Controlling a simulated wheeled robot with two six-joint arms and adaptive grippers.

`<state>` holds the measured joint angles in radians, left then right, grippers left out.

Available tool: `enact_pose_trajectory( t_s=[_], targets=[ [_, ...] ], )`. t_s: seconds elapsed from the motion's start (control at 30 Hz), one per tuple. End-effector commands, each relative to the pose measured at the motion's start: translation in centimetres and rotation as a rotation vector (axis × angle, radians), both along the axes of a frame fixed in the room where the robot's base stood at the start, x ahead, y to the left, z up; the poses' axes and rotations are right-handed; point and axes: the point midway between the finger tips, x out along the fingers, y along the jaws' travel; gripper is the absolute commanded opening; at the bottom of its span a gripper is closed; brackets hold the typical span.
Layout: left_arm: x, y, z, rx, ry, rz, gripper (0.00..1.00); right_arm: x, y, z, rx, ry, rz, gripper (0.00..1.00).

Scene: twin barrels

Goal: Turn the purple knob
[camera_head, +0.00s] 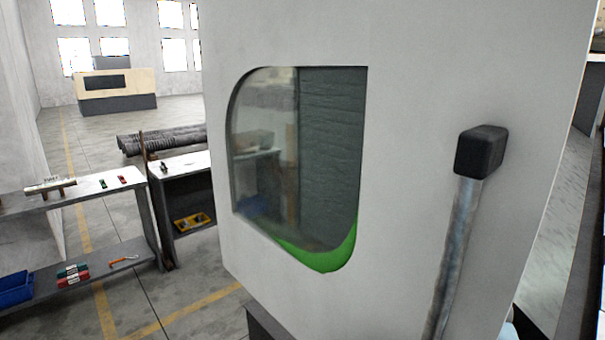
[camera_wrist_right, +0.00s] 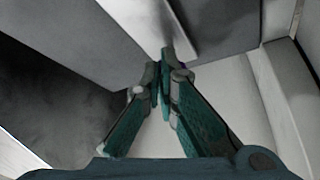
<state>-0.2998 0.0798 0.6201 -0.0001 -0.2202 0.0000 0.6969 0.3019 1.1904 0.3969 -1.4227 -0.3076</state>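No purple knob can be made out clearly in either view. In the head view a large white machine housing (camera_head: 420,60) fills the middle and right. It has a rounded window (camera_head: 270,150) with a green lower edge and a metal handle (camera_head: 459,240) with a black end cap. My right gripper (camera_wrist_right: 162,78) shows in the right wrist view with its teal fingers drawn together at the tips. The tips are at the lower edge of a pale panel (camera_wrist_right: 160,25); whether they touch it I cannot tell. A faint purple tint shows beside the tips. My left gripper is in neither view.
A grey shelf bench (camera_head: 95,190) with small parts and a blue bin (camera_head: 15,289) stands at the left. A dark cabinet (camera_head: 185,180) is behind it. Open floor (camera_head: 190,285) lies between the bench and the housing. Pale walls surround my right gripper closely.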

Motion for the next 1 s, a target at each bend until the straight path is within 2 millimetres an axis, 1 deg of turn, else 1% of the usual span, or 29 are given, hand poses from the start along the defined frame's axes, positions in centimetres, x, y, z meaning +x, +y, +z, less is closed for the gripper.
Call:
enact_pose_trajectory(
  t_s=[0.03,0.2,0.6,1.0],
  targets=[
    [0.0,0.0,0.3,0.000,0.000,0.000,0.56,-0.1,0.3,0.1,0.005,0.002,0.003,0.00],
    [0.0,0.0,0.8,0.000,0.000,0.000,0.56,-0.2,0.4,0.0,0.005,0.003,0.002,0.00],
    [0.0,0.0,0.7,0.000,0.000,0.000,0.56,-0.6,1.4,-0.2,0.005,0.006,0.002,0.00],
    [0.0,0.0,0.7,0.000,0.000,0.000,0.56,-0.6,2.7,-0.4,0.007,0.009,0.006,0.00]
  ],
)
